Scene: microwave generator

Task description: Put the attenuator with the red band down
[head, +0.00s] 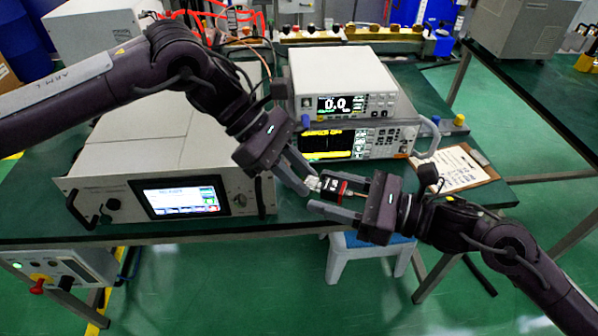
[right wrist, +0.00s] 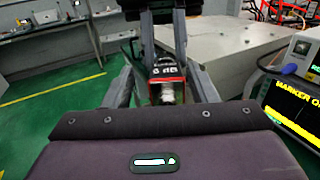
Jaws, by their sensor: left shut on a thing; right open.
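The attenuator with the red band (head: 335,187) is a small dark cylinder with a metal connector end, held in the air before the bench's front edge. My left gripper (head: 306,183) is shut on its left end. My right gripper (head: 322,192) is open, with its fingers on either side of the attenuator. In the right wrist view the attenuator (right wrist: 167,82) shows its red band and white lettering between my right fingers, apparently without being squeezed. My left gripper shows beyond it, partly cut off by the top edge.
A large generator (head: 180,195) with a lit screen stands on the green bench at left. Two stacked instruments (head: 340,100) stand behind the grippers. A clipboard (head: 458,168) lies at right. A white stool with a blue seat (head: 370,245) stands below the bench edge.

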